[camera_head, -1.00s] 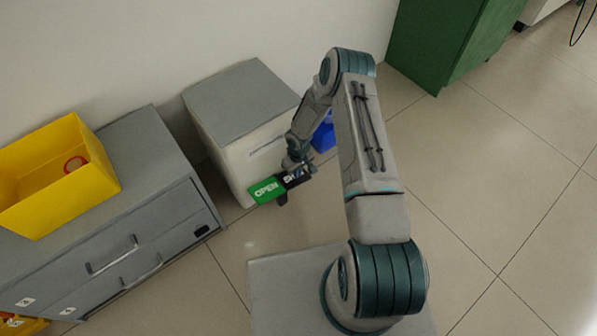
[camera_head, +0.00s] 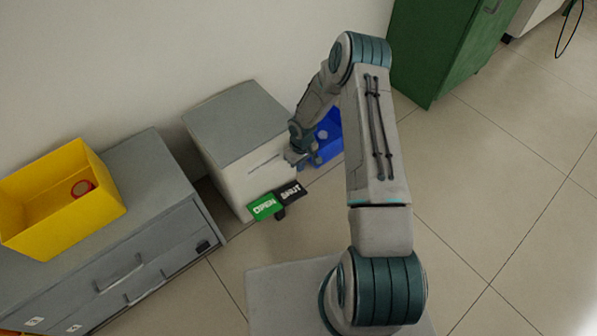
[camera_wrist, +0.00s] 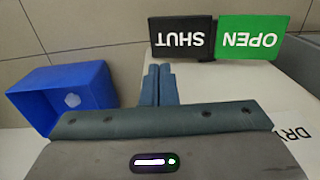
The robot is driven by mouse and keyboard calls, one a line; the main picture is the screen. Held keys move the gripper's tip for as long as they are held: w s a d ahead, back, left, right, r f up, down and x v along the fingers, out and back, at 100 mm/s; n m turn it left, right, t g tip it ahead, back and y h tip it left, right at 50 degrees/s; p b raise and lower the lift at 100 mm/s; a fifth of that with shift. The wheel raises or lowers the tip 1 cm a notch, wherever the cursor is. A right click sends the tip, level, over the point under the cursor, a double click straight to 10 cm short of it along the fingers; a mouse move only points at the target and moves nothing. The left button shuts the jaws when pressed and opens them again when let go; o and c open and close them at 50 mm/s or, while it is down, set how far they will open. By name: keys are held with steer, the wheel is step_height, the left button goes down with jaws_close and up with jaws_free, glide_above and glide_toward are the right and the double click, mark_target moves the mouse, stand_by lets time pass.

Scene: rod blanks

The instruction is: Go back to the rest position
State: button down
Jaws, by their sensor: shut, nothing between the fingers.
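My gripper (camera_head: 301,160) hangs at the end of my bent arm, in front of the white cabinet's right side. The wrist view shows its two blue-grey fingers (camera_wrist: 159,80) pressed together with nothing between them. The sign with a green OPEN half (camera_head: 264,207) and a black SHUT half (camera_head: 290,193) is at the front of the white cabinet. It also shows upside down in the wrist view, its black half (camera_wrist: 181,39) just beyond the fingertips and apart from them.
The white cabinet with a grey top (camera_head: 238,120) stands against the wall. A blue bin (camera_head: 329,150) holding a pale object is right of it. A yellow bin (camera_head: 95,215) with a red-rimmed round item sits on a grey drawer unit (camera_head: 150,185). A green cabinet (camera_head: 440,45) stands behind. Floor at right is clear.

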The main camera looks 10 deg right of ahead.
steer(key=shift+d+r, duration=0.1)
steer(key=shift+r, duration=0.5)
steer(key=s+d+r+m+t+h+p, duration=0.2)
steer(key=r+p, duration=0.5)
steer(key=r, duration=1.4)
steer(key=s+d+r+g+p, duration=0.1)
steer(key=s+r+p, duration=0.35)
steer(key=r, duration=1.55)
steer(key=s+r+m+p, duration=0.1)
steer(key=s+r+p, duration=0.4)
steer(key=r, duration=0.4)
steer(key=s+a+r+m+t+y+p, duration=0.1)
steer(key=s+r+p, duration=0.4)
steer(key=s+r, duration=0.3)
steer(key=s+r+m+t+p, duration=0.1)
steer(key=s+r+p, duration=0.4)
steer(key=r, duration=0.7)
steer(key=shift+s+a+r+m+y+p, duration=0.3)
steer(key=shift+s+m+p, duration=0.1)
steer(key=shift+s, duration=0.65)
steer(key=shift+a, duration=0.1)
